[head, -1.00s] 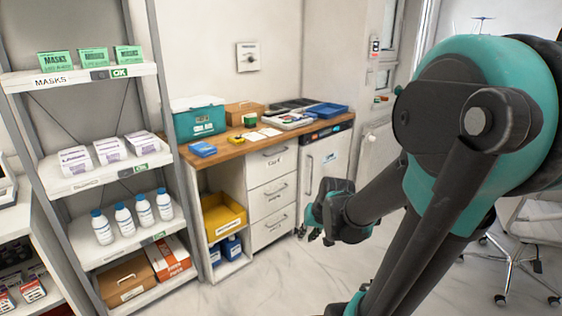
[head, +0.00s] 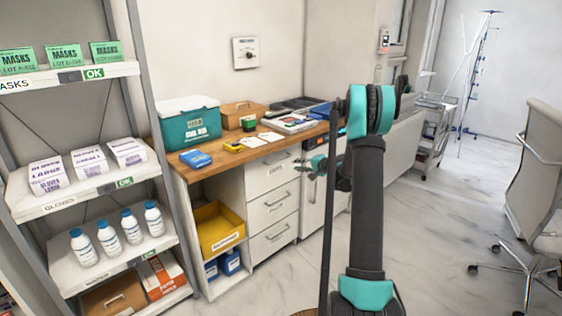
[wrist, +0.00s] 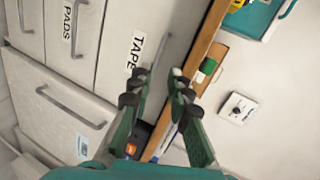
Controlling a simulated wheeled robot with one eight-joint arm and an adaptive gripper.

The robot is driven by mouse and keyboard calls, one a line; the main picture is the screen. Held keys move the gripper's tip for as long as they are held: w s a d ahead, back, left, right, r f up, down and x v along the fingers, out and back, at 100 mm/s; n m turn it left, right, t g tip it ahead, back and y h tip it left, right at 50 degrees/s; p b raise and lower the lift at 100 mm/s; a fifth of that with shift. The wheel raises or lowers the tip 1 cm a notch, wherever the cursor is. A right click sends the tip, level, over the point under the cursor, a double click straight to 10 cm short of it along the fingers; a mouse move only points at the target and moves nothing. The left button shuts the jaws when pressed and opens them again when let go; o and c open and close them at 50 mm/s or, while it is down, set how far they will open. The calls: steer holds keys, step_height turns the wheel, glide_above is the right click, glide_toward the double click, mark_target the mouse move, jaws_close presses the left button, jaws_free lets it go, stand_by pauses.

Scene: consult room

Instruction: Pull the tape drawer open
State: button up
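The tape drawer (head: 268,172) is the top white drawer of the cabinet under the wooden counter, and its front looks flush with the drawers below. Its "TAPE" label (wrist: 134,52) reads clearly in the wrist view. My gripper (head: 309,166) is in front of the drawer's right side in the head view. In the wrist view my gripper (wrist: 160,78) has its two fingers spread with a gap between them and nothing in it. The fingertips are close to the right of the label.
The pads drawer (wrist: 70,50) is directly below, with its bar handle clear. The wooden counter (head: 222,157) bears a teal box (head: 188,125) and small supplies. A yellow bin (head: 218,228) stands left of the drawers.

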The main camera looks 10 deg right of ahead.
steer(key=w+d+f+m+t, duration=0.2)
steer(key=w+d+f, duration=0.1)
steer(key=w+d, duration=0.15)
steer(key=x, duration=1.8)
steer(key=shift+s+a+r, duration=0.1)
steer(key=shift+a+r, duration=0.15)
steer(key=shift+r, duration=0.1)
jaws_close()
